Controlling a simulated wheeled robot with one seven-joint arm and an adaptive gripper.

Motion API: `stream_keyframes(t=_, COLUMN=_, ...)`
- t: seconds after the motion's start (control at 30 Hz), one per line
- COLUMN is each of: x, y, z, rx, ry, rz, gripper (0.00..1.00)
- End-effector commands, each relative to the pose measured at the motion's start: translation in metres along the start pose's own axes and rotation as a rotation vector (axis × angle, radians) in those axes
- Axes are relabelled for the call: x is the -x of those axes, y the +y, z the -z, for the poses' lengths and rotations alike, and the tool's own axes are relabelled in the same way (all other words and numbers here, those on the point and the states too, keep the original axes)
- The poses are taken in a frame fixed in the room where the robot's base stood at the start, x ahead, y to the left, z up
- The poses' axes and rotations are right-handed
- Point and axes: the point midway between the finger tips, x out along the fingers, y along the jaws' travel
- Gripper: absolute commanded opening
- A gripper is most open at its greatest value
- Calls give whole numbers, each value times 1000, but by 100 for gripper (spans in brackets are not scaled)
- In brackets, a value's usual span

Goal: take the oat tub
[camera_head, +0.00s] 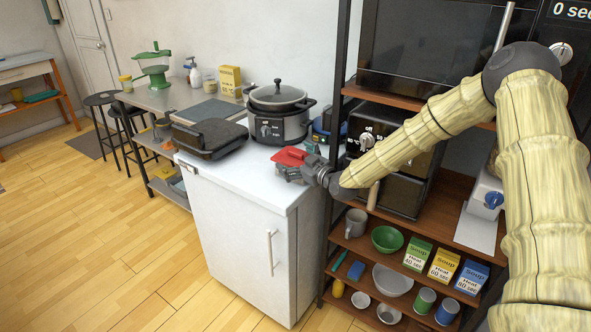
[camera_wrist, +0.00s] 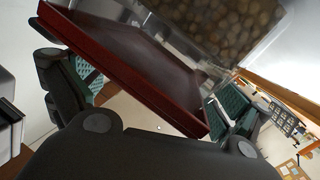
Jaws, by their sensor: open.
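The oat tub (camera_head: 288,173) appears to be the small clear container with a red lid on the white cabinet's top, near its right edge. In the wrist view its dark red lid (camera_wrist: 130,62) fills the upper middle, and brown grainy contents show through the clear body (camera_wrist: 228,25). My gripper (camera_head: 312,168) is right beside the tub, coming from the right. In the wrist view the gripper is open, with one teal-padded finger on each side of the lid. I cannot tell whether either finger touches the tub. Part of the tub is hidden behind my gripper in the head view.
A slow cooker (camera_head: 277,112) stands just behind the tub, and a black grill (camera_head: 209,138) to its left. The white cabinet top (camera_head: 232,165) is clear in front. A shelf rack with an oven (camera_head: 392,165), soup boxes (camera_head: 443,265) and bowls (camera_head: 387,239) stands right.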

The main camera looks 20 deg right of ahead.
Motion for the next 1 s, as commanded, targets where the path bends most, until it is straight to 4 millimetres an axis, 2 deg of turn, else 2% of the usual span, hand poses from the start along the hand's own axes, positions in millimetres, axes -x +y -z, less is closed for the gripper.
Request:
stream_keyframes(t=0.1, x=0, y=0, z=0, rx=0, ry=0, rz=0, gripper=100)
stream_keyframes(t=0.13, x=0, y=0, z=0, rx=0, ry=0, rz=0, gripper=96)
stream_keyframes(t=0.5, x=1, y=0, z=-1, rx=0, ry=-2, rz=1, gripper=29)
stream_keyframes(t=0.57, x=1, y=0, z=-2, rx=-1, ry=-3, rz=1, gripper=20)
stream_keyframes(t=1.0, x=2, y=0, z=-3, rx=-2, ry=-6, rz=0, gripper=19)
